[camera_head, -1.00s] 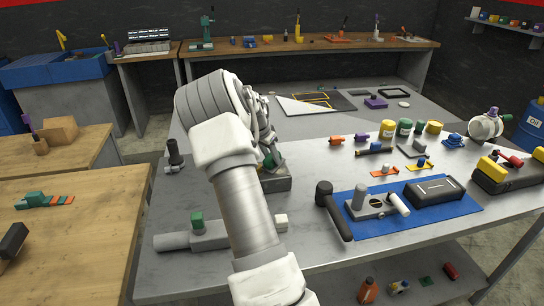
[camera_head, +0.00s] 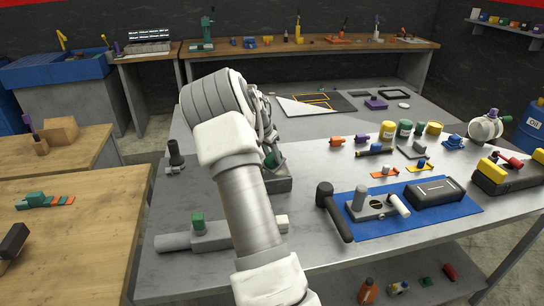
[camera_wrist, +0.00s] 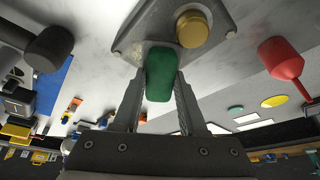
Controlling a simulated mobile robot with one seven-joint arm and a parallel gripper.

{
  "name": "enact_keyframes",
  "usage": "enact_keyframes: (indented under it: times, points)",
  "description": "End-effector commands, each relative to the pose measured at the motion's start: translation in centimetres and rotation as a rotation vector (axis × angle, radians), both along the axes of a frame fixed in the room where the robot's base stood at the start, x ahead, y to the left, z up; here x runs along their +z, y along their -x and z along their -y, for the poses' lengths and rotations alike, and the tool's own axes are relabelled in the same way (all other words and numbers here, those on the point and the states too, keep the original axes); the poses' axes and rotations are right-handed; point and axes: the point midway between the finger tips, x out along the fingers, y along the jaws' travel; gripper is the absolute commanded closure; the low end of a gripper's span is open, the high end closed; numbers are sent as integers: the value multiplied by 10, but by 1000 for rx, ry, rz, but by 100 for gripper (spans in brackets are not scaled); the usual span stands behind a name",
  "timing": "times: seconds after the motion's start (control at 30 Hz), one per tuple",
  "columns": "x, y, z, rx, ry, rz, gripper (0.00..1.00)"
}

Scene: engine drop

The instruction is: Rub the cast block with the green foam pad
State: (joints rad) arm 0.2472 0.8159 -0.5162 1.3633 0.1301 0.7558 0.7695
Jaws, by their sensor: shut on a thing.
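The green foam pad (camera_wrist: 160,74) is held between the two fingers of my gripper (camera_wrist: 158,85) in the wrist view. In the head view a bit of the pad (camera_head: 271,160) shows below my gripper (camera_head: 269,148). The cast block (camera_head: 280,185) is a dark grey block on the metal table, partly hidden behind my arm. In the wrist view the block (camera_wrist: 140,40) has a brass-coloured round boss (camera_wrist: 191,29) beside the pad. The pad's far end is at the block's face and appears to touch it, though the contact itself is hidden.
A black-headed hammer (camera_head: 333,210) lies right of the block, beside a blue mat (camera_head: 400,222) with metal parts. A grey fixture with a green piece (camera_head: 198,226) lies at the front left. A dark upright part (camera_head: 175,156) stands left. The table behind is partly clear.

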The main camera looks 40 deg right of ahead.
Motion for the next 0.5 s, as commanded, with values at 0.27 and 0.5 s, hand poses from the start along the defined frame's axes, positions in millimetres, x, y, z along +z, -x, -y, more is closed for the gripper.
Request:
enact_keyframes:
  times: [0.27,0.5]
  points:
    - [1,8,16,-2,1,4,100]
    - [1,19,34,-3,2,4,100]
